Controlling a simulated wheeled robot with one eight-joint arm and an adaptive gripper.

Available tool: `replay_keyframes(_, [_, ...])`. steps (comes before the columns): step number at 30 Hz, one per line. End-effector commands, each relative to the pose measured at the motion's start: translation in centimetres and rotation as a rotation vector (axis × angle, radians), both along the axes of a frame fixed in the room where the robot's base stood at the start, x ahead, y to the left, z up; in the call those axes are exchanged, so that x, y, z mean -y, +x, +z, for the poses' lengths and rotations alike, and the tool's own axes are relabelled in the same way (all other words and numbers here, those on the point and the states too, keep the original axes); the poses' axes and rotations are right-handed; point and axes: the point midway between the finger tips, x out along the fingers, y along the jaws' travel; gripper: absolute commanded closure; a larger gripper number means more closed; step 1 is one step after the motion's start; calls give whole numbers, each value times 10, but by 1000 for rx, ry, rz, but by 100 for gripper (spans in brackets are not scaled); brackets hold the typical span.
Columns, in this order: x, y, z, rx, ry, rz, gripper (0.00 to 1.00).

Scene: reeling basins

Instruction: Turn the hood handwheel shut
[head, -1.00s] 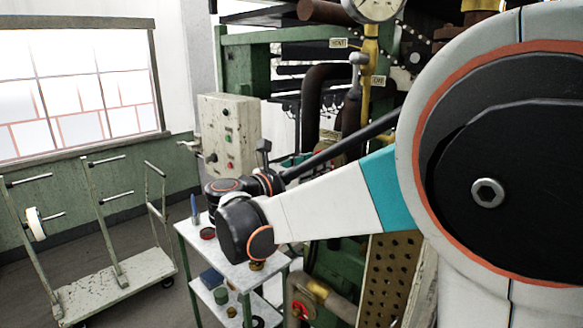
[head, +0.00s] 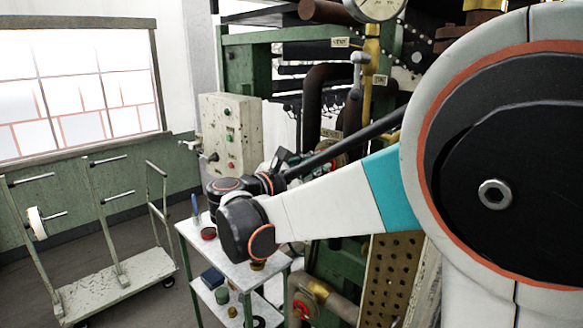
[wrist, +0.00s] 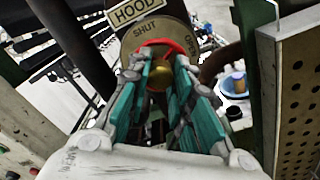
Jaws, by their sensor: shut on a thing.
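The hood handwheel (wrist: 177,46) is a red wheel seen in the wrist view. Behind it is a brass-coloured dial plate (wrist: 150,30) marked SHUT and OPEN, under a HOOD sign (wrist: 134,11). My gripper (wrist: 162,68), with teal fingers, reaches up to the wheel and is shut on it. The fingers cover the lower sides of the wheel, and a yellow hub shows between them. In the head view my arm's own links hide the wheel, and the fingertips are mostly hidden behind the wrist.
A control box (head: 230,134) hangs left of the machine. A small table (head: 196,245) with jars stands below my wrist. A perforated panel (wrist: 296,85) stands close on the right in the wrist view. A trolley (head: 120,283) stands at the left on open floor.

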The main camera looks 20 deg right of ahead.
Motion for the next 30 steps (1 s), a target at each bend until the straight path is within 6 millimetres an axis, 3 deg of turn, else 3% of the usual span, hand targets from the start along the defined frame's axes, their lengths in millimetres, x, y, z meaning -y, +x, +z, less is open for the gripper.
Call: replay_keyframes(30, [0, 0, -1, 1198, 492, -1, 100])
